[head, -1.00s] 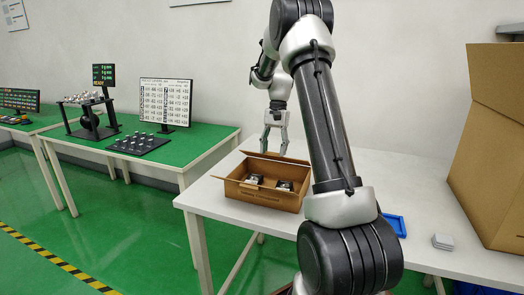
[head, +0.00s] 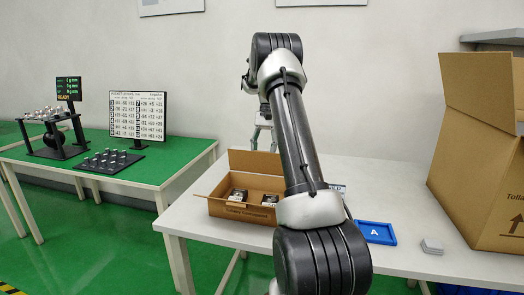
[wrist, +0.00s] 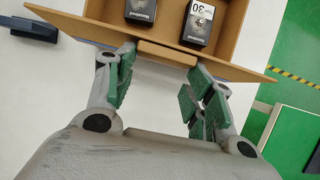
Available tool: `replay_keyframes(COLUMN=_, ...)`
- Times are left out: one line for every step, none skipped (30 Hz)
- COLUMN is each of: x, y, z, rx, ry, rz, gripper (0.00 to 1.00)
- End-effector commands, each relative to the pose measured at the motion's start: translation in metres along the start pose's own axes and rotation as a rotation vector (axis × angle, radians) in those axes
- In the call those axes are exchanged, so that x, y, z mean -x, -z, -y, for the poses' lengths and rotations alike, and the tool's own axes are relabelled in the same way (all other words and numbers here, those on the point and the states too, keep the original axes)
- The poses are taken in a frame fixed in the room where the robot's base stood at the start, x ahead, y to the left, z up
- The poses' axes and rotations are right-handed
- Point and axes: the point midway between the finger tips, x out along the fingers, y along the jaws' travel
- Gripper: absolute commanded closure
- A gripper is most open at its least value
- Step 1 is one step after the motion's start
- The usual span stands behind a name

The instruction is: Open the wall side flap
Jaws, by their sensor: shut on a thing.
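The open brown carton (head: 240,211) stands on the white table, with small dark boxes (head: 238,194) inside. Its wall side flap (head: 252,162) stands up along the back edge. My gripper (head: 262,143) is behind that flap, partly hidden by my arm. In the wrist view the flap (wrist: 92,29) runs across the top of the picture. My gripper (wrist: 162,57) has its green-padded fingers on either side of a short raised piece at the flap's middle, and is shut on the flap. The dark boxes (wrist: 197,22) show beyond it.
A blue tray marked A (head: 375,233) and a small grey stack (head: 432,247) lie right of my arm. A large carton (head: 476,160) stands at the table's right end. A green table (head: 110,166) with displays is at left. The wall is close behind.

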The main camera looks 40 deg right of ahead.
Motion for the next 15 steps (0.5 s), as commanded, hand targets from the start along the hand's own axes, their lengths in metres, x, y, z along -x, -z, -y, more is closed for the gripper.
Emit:
replay_keyframes(x=-0.0029, y=0.0046, z=-0.0006, rx=-0.002, ry=-0.001, rz=-0.001, gripper=0.9)
replay_keyframes(x=-0.0028, y=0.0057, z=-0.0006, rx=-0.002, ry=-0.001, rz=-0.001, gripper=0.9)
replay_keyframes(x=-0.0027, y=0.0069, z=-0.0006, rx=-0.002, ry=-0.001, rz=0.0, gripper=0.9)
replay_keyframes(x=-0.0027, y=0.0076, z=-0.0006, rx=-0.002, ry=-0.001, rz=0.0, gripper=0.9)
replay_keyframes(x=-0.0028, y=0.0082, z=-0.0007, rx=-0.002, ry=-0.001, rz=0.0, gripper=0.9)
replay_keyframes(x=-0.0028, y=0.0088, z=-0.0007, rx=-0.002, ry=-0.001, rz=0.001, gripper=0.89)
replay_keyframes(x=-0.0028, y=0.0093, z=-0.0007, rx=-0.002, ry=-0.001, rz=0.001, gripper=0.89)
replay_keyframes(x=-0.0028, y=0.0098, z=-0.0008, rx=-0.002, ry=-0.001, rz=0.001, gripper=0.89)
replay_keyframes(x=-0.0028, y=0.0103, z=-0.0008, rx=-0.002, ry=-0.002, rz=0.001, gripper=0.89)
replay_keyframes(x=-0.0027, y=0.0107, z=-0.0008, rx=-0.002, ry=-0.002, rz=0.001, gripper=0.89)
replay_keyframes(x=-0.0027, y=0.0111, z=-0.0008, rx=-0.002, ry=-0.002, rz=0.001, gripper=0.89)
replay_keyframes(x=-0.0027, y=0.0115, z=-0.0008, rx=-0.002, ry=-0.002, rz=0.002, gripper=0.89)
replay_keyframes(x=-0.0027, y=0.0118, z=-0.0008, rx=-0.002, ry=-0.002, rz=0.002, gripper=0.9)
replay_keyframes(x=-0.0026, y=0.012, z=-0.0008, rx=-0.002, ry=-0.002, rz=0.002, gripper=0.9)
replay_keyframes(x=-0.0026, y=0.0123, z=-0.0008, rx=-0.002, ry=-0.002, rz=0.002, gripper=0.9)
